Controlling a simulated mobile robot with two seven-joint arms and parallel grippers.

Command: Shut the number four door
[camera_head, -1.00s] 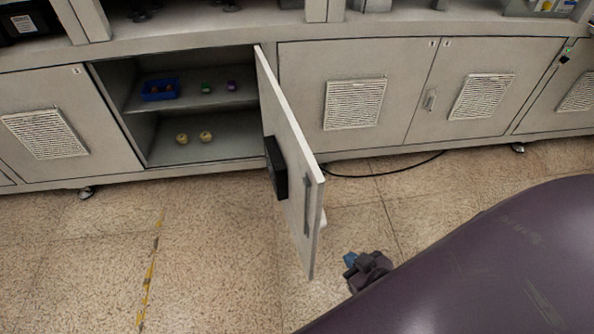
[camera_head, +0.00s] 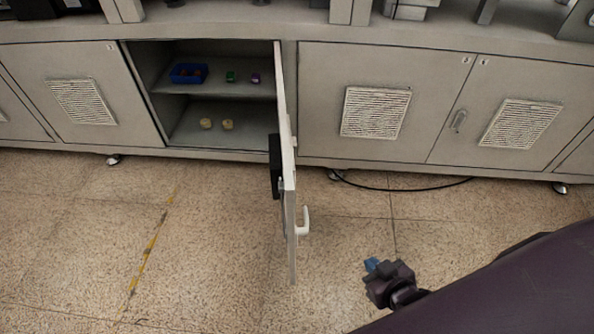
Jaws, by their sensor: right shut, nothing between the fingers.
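A grey cabinet door (camera_head: 289,170) stands open, swung out toward me and seen nearly edge-on. It is hinged at the right side of an open cabinet compartment (camera_head: 205,98). A white handle (camera_head: 302,222) sticks out from its right face, near its free edge. I cannot read a number on this door. My right gripper (camera_head: 372,266) is shut and empty, with blue fingertips, low above the floor. It is to the right of the door and apart from it. My left gripper is not in view.
The compartment holds a blue bin (camera_head: 188,73), small green and purple items on the shelf, and two yellowish round things below. Shut doors with vents flank it. A black cable (camera_head: 405,188) lies on the floor at right. Floor left of the door is clear.

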